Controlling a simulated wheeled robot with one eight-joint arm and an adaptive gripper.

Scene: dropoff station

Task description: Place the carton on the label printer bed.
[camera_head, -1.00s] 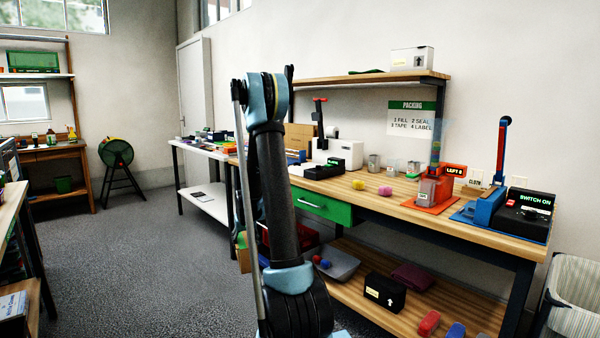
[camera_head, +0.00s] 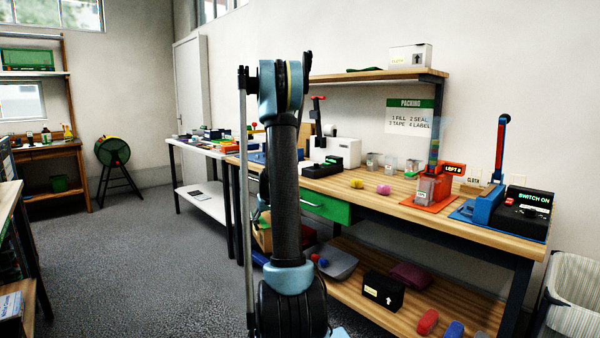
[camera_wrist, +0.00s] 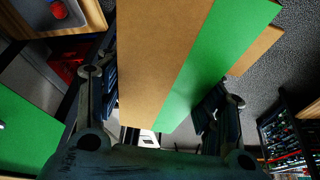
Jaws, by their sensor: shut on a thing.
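The carton is a brown box with a green stripe, filling the middle of the wrist view (camera_wrist: 150,60). My gripper (camera_wrist: 158,108) is shut on it, with dark fingers at its two sides. In the head view, part of the carton (camera_head: 263,238) shows low beside the bench, left of my arm, which hides the rest and the gripper. A white machine that looks like the label printer (camera_head: 343,151) stands on the bench right of my arm, with a black unit (camera_head: 320,170) in front. I cannot make out its bed clearly.
The wooden bench (camera_head: 400,205) has a green drawer (camera_head: 326,207) at its front, near the carton. Pink and yellow lumps, an orange-based device (camera_head: 430,190) and a black switch box (camera_head: 525,210) stand on top. The lower shelf holds a grey tray (camera_head: 340,262) and black box (camera_head: 383,288).

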